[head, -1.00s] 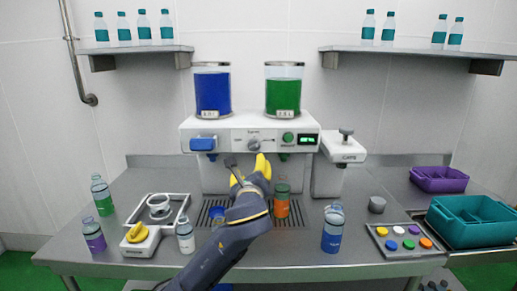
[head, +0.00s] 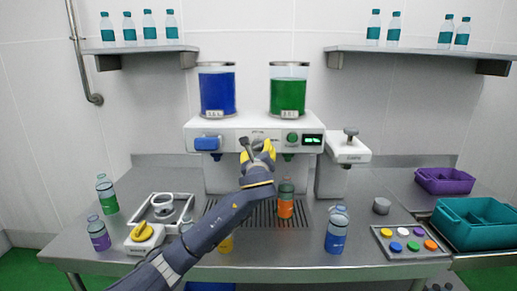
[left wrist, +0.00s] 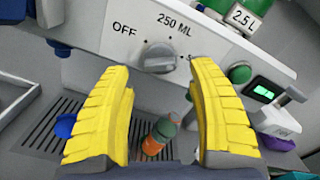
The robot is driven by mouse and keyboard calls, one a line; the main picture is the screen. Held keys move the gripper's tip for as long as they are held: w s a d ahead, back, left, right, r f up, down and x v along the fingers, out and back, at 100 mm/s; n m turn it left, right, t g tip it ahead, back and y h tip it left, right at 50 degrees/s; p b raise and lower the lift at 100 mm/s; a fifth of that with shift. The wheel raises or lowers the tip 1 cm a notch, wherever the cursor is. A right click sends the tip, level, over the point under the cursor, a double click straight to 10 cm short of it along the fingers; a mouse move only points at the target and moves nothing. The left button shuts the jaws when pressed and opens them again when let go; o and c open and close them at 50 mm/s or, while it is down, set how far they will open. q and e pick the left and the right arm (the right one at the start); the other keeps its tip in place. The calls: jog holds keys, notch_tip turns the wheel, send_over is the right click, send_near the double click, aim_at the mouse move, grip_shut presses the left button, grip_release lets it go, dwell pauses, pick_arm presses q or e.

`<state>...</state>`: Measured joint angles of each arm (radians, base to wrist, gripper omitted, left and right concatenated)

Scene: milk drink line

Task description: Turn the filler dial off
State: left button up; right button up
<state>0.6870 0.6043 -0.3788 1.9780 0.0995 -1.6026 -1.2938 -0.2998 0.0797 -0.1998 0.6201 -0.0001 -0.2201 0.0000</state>
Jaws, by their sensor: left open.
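The filler dial (left wrist: 159,58) is a grey knob on the white front panel of the filler, between the OFF label on its left and a partly hidden mark on its right, with 250 ML above. I cannot tell for sure which mark it points at. In the head view my left gripper (head: 257,151) covers most of the dial. In the left wrist view its yellow fingers (left wrist: 159,72) are spread, one on each side of the dial, with nothing between them; contact is not visible. My right gripper is not in view.
The filler (head: 228,133) carries a blue tank (head: 217,93) and a green tank (head: 288,95). A blue block (head: 207,143) sits left of the dial, a green button (head: 292,139) right. An orange-filled bottle (head: 286,207) stands on the drip grate below.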

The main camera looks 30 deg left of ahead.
aim_at(258, 148)
pick_arm(q)
jog(key=shift+x, duration=2.05)
jog(key=shift+c, duration=0.2)
grip_shut()
